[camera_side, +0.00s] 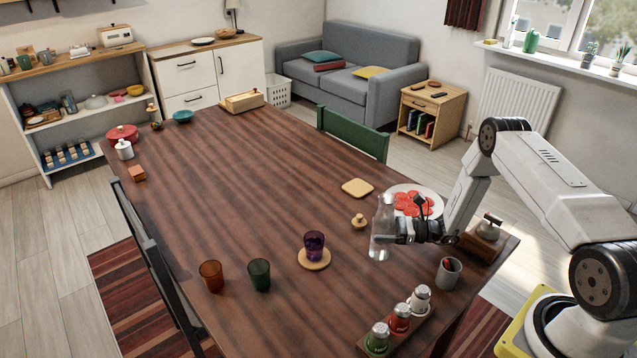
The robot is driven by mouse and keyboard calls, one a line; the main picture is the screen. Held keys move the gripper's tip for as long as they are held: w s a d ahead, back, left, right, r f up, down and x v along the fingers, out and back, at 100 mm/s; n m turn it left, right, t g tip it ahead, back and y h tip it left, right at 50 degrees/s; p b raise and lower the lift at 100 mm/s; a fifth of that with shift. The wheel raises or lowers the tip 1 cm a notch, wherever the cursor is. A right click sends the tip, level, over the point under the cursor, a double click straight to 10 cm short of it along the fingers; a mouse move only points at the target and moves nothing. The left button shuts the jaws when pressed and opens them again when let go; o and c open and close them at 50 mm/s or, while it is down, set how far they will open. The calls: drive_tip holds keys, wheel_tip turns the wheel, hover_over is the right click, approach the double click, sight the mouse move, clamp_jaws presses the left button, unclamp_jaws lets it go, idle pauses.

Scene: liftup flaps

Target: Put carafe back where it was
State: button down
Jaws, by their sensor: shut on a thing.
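The carafe (381,240) is a clear glass bottle with a narrow neck, upright at the right part of the wooden table. My gripper (396,229) comes from the right and is shut on the carafe; the fingertips are partly hidden. I cannot tell whether the carafe's base touches the table. A square light-wood coaster (357,187) lies empty behind and left of the carafe. A small round wooden piece with a knob (359,221), like a stopper or lid, sits just left of the carafe.
A plate (437,198) with red slices is close behind my gripper. A purple glass (314,246) stands on a round coaster (314,260). A grey cup (448,272) and a tray of shakers (399,318) are in front. Orange (211,276) and green (259,275) glasses stand left. The table's middle is clear.

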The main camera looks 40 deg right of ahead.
unclamp_jaws()
drive_tip(key=shift+r, duration=0.1)
drive_tip(key=shift+v, duration=3.8)
